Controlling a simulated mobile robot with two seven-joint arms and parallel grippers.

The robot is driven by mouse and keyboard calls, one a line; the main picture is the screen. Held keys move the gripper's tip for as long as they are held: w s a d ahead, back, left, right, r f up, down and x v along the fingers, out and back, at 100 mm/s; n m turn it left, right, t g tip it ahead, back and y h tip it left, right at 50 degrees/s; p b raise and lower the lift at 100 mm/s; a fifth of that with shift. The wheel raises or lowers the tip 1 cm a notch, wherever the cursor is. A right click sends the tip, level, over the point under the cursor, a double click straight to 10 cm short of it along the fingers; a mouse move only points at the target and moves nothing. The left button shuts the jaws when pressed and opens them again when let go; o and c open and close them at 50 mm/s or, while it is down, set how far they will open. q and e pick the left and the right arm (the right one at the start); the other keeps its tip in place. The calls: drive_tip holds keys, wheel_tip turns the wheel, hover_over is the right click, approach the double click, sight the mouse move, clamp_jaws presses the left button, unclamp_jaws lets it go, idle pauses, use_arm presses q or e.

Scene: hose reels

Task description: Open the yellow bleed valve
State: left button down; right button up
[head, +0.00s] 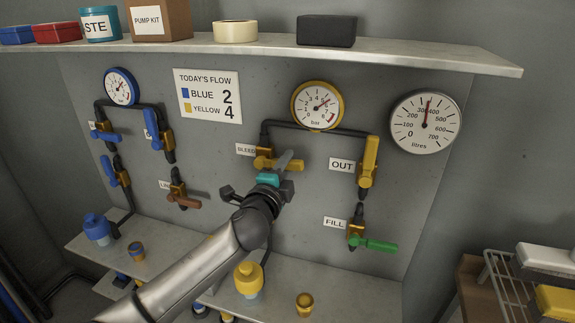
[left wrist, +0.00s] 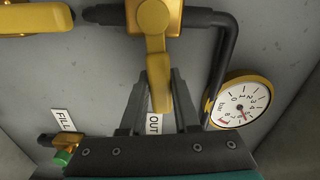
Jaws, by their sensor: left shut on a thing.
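The yellow bleed valve (head: 264,162) sits on the upright panel beside the "BLEED" label. Its yellow lever points sideways to the right, across its vertical pipe, and part of it is behind my left gripper (head: 285,163). In the left wrist view, the lever (left wrist: 157,75) lies between the two grey fingers of my left gripper (left wrist: 160,88), which is shut on it. The valve body (left wrist: 155,16) is at the top of that view. My right gripper is not in view.
The yellow OUT valve (head: 369,162), green FILL valve (head: 372,244) and yellow gauge (head: 317,105) are to the right. Blue valves (head: 105,136) and an orange-brown lever (head: 184,202) are left. A shelf (head: 400,55) overhangs the panel.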

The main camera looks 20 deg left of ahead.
use_arm(q)
drive_tip(key=r+n+p, duration=0.1)
drive_tip(key=n, duration=0.1)
drive_tip(key=r+n+p, duration=0.1)
drive_tip(key=n, duration=0.1)
drive_tip(key=shift+a+r+n+p, duration=0.3)
drive_tip(key=shift+a+r+p, duration=0.05)
drive_tip(key=shift+p, duration=0.05)
drive_tip(key=n+p, duration=0.1)
drive_tip(key=a+r+n+p, duration=0.1)
drive_tip(key=n, duration=0.1)
drive_tip(key=r+n+p, duration=0.1)
drive_tip(key=shift+a+r+n, duration=0.1)
drive_tip(key=shift+a+n, duration=0.2)
drive_tip(key=shift+a, duration=0.1)
drive_tip(key=a+n+p, duration=0.1)
drive_tip(key=n+p, duration=0.1)
drive_tip(key=a+r+n+p, duration=0.1)
drive_tip(key=n, duration=0.1)
drive_tip(key=shift+w+a+p, duration=0.1)
drive_tip(key=shift+a+p, duration=0.1)
drive_tip(key=shift+p, duration=0.15)
drive_tip(key=shift+a+r+n+p, duration=0.1)
drive_tip(key=shift+a+n+p, duration=0.35)
drive_tip(key=shift+n, duration=0.4)
drive_tip(key=shift+a+n+p, duration=0.4)
drive_tip(key=shift+a+n, duration=0.05)
drive_tip(key=shift+n, duration=0.4)
